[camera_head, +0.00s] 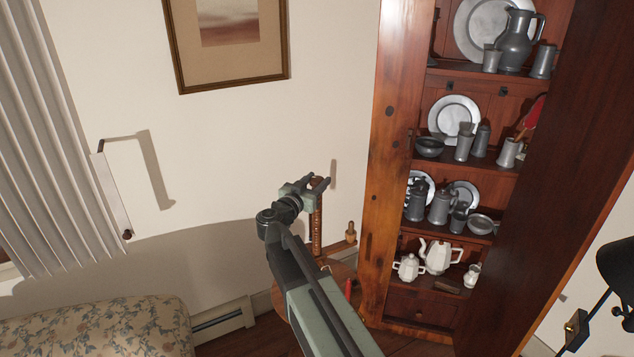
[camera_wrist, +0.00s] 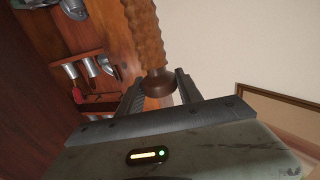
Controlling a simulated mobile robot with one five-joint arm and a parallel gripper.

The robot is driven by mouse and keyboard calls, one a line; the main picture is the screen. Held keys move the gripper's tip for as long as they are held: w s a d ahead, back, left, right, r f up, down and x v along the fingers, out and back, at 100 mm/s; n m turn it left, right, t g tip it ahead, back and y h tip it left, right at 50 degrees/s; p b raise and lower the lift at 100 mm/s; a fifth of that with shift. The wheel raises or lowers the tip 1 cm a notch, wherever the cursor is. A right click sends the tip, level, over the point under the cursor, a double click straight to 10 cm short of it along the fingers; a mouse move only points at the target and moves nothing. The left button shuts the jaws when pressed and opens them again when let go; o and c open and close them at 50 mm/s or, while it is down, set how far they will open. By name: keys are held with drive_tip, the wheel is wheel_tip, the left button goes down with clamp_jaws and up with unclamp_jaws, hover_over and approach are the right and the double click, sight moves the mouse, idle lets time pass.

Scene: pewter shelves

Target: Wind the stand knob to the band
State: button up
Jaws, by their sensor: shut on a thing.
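A wooden stand with an upright threaded post (camera_head: 317,225) is near the wall, left of the tall cabinet. In the wrist view the ridged wooden post (camera_wrist: 147,35) runs up from a dark brown rounded knob (camera_wrist: 158,84). My gripper (camera_head: 318,183) is at the top of the post in the head view. In the wrist view my gripper (camera_wrist: 158,86) has a finger on each side of the knob and is shut on it. In the head view the fingers largely hide the knob. I cannot make out the band clearly.
A tall wooden cabinet (camera_head: 393,160) with pewter and white pots stands close right of the stand. A wooden peg (camera_head: 350,232) sits beside the post. A framed picture (camera_head: 228,45) hangs on the wall. A floral seat (camera_head: 105,325) is lower left, a black lamp (camera_head: 617,270) far right.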

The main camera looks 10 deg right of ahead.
drive_tip(key=m+g+h, duration=0.2)
drive_tip(key=g, duration=0.1)
drive_tip(key=m+g+h, duration=0.1)
drive_tip(key=shift+w+a+m+g+h, duration=0.15)
drive_tip(key=shift+w+m+g+h, duration=0.15)
drive_tip(key=shift+w+m+h, duration=0.1)
drive_tip(key=m+g+h, duration=0.2)
drive_tip(key=m+g, duration=0.1)
drive_tip(key=g, duration=0.1)
drive_tip(key=shift+g, duration=0.4)
drive_tip(key=m+g, duration=0.3)
drive_tip(key=g, duration=0.2)
drive_tip(key=shift+s+m+h, duration=0.2)
drive_tip(key=shift+m+h, duration=0.1)
drive_tip(key=shift+m, duration=0.1)
drive_tip(key=shift+m+g, duration=0.4)
drive_tip(key=shift+g, duration=0.4)
drive_tip(key=shift+s+d+g, duration=0.15)
drive_tip(key=shift+d+g, duration=0.05)
drive_tip(key=shift+g, duration=0.1)
drive_tip(key=o, duration=1.4)
drive_tip(key=shift+c, duration=0.2)
